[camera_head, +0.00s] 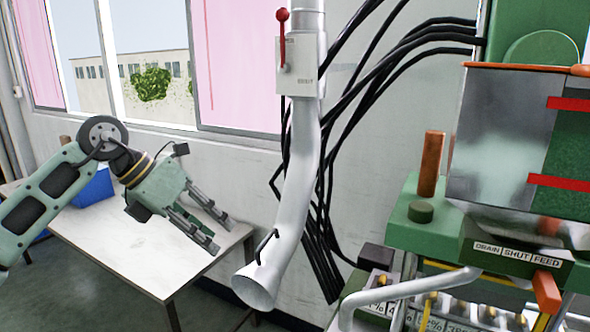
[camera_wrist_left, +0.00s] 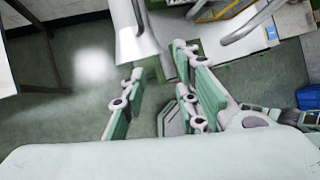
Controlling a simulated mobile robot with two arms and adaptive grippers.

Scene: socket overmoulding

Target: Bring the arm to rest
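My left arm comes in from the left in the head view. Its gripper (camera_head: 220,233) is in the air in front of the white table, pointing down and to the right. Its two fingers are apart with nothing between them. My right gripper cannot be made out in either view.
A grey pipe with a flared mouth (camera_head: 262,284) hangs right of the left gripper, apart from it. A white table (camera_head: 135,240) with a blue bin (camera_head: 95,188) stands behind. A green machine (camera_head: 420,232) with a bent handle (camera_head: 410,290) fills the right side.

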